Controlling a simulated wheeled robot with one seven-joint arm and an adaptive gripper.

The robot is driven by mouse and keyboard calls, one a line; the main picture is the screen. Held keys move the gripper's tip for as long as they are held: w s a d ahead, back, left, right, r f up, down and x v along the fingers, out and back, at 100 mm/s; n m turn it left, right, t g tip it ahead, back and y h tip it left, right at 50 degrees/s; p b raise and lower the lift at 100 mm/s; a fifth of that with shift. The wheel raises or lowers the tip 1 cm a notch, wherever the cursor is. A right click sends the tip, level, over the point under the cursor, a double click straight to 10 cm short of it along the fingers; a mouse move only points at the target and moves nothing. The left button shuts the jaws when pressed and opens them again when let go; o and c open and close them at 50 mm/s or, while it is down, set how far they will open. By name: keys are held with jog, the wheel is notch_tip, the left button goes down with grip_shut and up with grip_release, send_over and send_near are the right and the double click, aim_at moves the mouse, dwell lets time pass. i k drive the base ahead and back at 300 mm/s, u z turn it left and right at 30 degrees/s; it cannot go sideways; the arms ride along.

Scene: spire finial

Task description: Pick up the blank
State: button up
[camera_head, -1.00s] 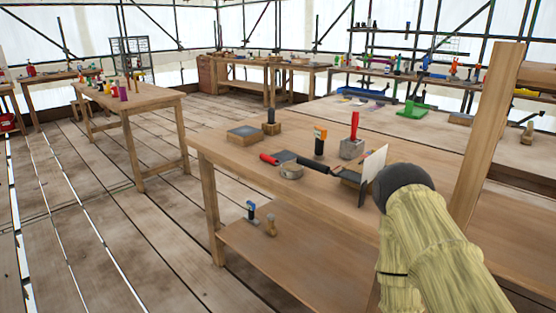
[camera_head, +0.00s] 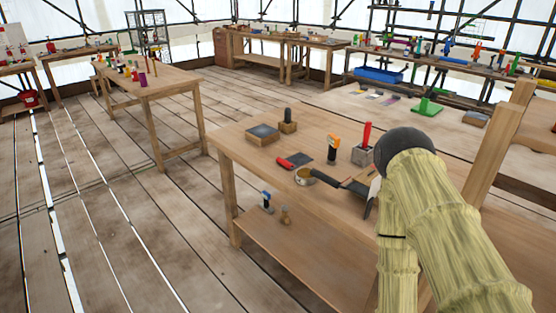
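My arm, covered in a straw-yellow sleeve with a dark round joint, rises at the lower right of the head view. I cannot tell which object is the blank.
The bench also holds an orange-and-black tool (camera_head: 332,148), a red-handled tool (camera_head: 285,163) and a small round tin (camera_head: 304,176). A wooden post (camera_head: 497,145) rises at the right. Another table (camera_head: 150,85) stands at the left, with open plank floor between.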

aim_at(294, 161)
jog(key=u, duration=1.6)
jog(key=i, duration=2.35)
jog(key=z, duration=1.25)
